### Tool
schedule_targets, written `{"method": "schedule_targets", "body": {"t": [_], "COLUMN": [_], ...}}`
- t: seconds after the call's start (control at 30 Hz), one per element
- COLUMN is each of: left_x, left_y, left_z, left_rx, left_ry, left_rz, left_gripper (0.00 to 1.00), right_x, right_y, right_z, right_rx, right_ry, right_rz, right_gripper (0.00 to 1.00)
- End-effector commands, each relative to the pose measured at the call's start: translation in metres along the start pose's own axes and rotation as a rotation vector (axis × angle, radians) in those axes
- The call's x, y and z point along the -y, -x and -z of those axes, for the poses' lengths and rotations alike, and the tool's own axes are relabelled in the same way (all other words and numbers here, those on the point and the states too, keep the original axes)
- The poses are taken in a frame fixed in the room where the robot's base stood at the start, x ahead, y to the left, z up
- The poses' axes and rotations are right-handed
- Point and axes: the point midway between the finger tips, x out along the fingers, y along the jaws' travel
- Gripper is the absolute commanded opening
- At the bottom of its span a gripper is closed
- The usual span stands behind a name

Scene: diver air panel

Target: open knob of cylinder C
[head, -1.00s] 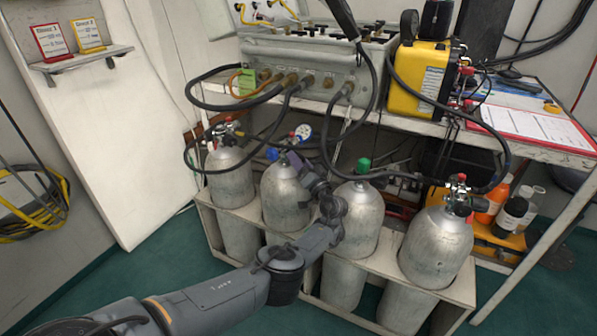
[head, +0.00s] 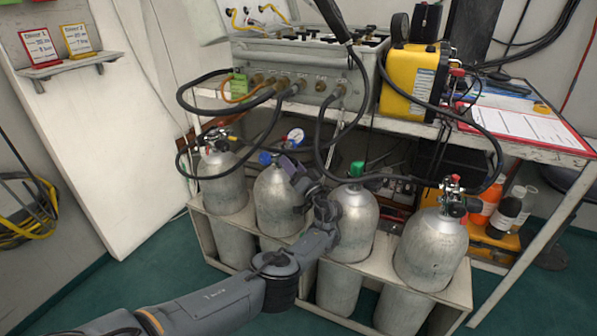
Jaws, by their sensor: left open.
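Several grey cylinders stand in a row in a rack, with no readable letters, so I cannot tell by label which is cylinder C. The third from the left (head: 352,222) has a green knob (head: 357,169) on top. The second (head: 278,208) has a blue knob (head: 266,158). The first (head: 222,182) and the fourth (head: 431,248) have red-topped valves with black hoses. My left gripper (head: 287,167) is open at the second cylinder's top, just right of its blue knob and left of the green knob. Its fingertips are small and partly hidden. My right gripper is out of view.
Black hoses (head: 323,150) loop from the grey panel box (head: 300,68) down over the cylinder tops. A pale rack (head: 378,268) encloses the cylinders. A yellow case (head: 413,80) and a red-edged clipboard (head: 528,128) are on the bench. Bottles stand at the right.

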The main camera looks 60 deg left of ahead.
Motion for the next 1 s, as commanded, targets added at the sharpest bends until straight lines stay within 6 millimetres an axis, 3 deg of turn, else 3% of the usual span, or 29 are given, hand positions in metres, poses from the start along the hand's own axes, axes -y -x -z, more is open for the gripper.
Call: {"method": "schedule_targets", "body": {"t": [0.17, 0.47, 1.0], "left_x": [-0.001, -0.001, 0.013], "left_y": [0.011, 0.050, 0.109], "left_z": [0.000, 0.001, 0.019], "left_rx": [-0.001, -0.004, -0.004], "left_ry": [0.001, -0.004, 0.000], "left_rz": [-0.001, -0.003, -0.004], "left_gripper": [0.55, 0.55, 0.55], "right_x": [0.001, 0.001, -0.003], "right_y": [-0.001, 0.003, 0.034], "right_z": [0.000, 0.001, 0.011], "right_rx": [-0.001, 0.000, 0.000], "right_ry": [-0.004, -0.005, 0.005], "right_rz": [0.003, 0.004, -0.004], "right_gripper": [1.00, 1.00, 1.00]}}
